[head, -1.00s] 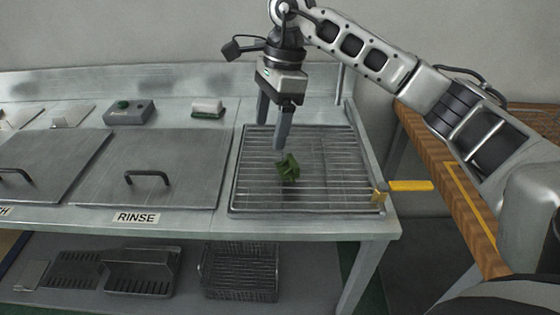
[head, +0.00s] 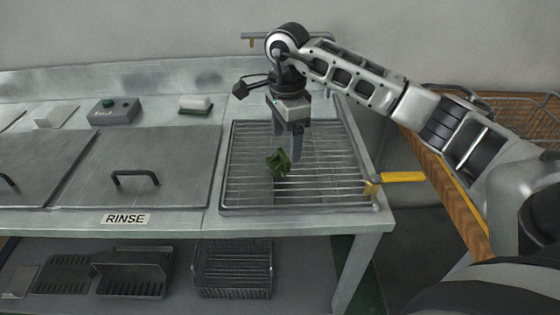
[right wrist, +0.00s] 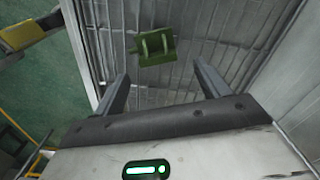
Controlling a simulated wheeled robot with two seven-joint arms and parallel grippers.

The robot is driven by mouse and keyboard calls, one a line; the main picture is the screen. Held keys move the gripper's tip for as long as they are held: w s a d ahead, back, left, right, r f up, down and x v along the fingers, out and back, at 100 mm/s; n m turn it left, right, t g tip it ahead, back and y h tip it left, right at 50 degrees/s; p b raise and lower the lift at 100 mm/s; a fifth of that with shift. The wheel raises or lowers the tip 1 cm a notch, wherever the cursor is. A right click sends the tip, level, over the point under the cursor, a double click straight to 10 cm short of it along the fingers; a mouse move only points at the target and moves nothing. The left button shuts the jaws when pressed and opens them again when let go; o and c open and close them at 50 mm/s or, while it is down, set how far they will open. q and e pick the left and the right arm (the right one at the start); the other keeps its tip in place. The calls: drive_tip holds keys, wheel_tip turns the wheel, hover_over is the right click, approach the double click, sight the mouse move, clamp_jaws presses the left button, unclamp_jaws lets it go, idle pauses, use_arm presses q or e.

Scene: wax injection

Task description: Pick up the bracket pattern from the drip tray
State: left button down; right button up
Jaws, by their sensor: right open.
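The green bracket pattern (head: 278,163) lies on the wire rack of the drip tray (head: 330,185), a little left of its middle. My right gripper (head: 287,150) is over the tray, pointing down, just behind the bracket in the head view. In the right wrist view the bracket pattern (right wrist: 154,46) lies beyond the fingertips, roughly midway between them. The right gripper's fingers (right wrist: 160,82) are apart with nothing between them. My left gripper is not seen in any view.
Lidded tanks (head: 145,185), one labelled RINSE, stand left of the tray. A yellow handle (head: 403,177) sticks out at the tray's right edge. A wooden-edged bench (head: 435,165) is to the right. Baskets (head: 233,270) lie on the shelf below.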

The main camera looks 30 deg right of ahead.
sight(285, 155)
wheel_tip(285, 155, down, 4)
drive_tip(key=shift+s+a+f+p, duration=0.1)
drive_tip(key=shift+a+f+p, duration=0.05)
drive_tip(key=shift+p, duration=0.15)
drive_tip(key=c, duration=1)
drive_tip(key=shift+c, duration=0.2)
